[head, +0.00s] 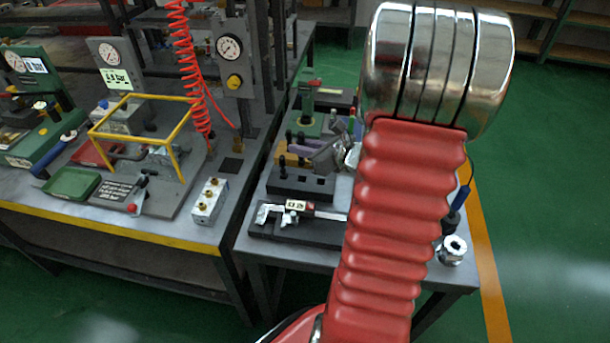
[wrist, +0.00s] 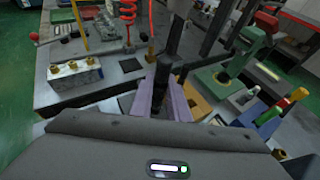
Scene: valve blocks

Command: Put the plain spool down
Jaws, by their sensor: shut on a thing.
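The plain spool appears to be the dark, slim cylinder (wrist: 162,76) in the middle of the wrist view. My gripper (wrist: 163,90) has pale purple fingers on both sides of it and is shut on it. The spool's lower part is hidden between the fingers. In the head view my red arm covers much of the bench's right side, and the spool cannot be made out clearly there.
A silver valve block with brass fittings (head: 209,201) stands on the left bench and also shows in the wrist view (wrist: 75,76). A black block with holes (head: 300,186), a caliper (head: 300,210) and a metal fitting (head: 453,249) sit on the right bench. A red coiled hose (head: 187,70) hangs behind.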

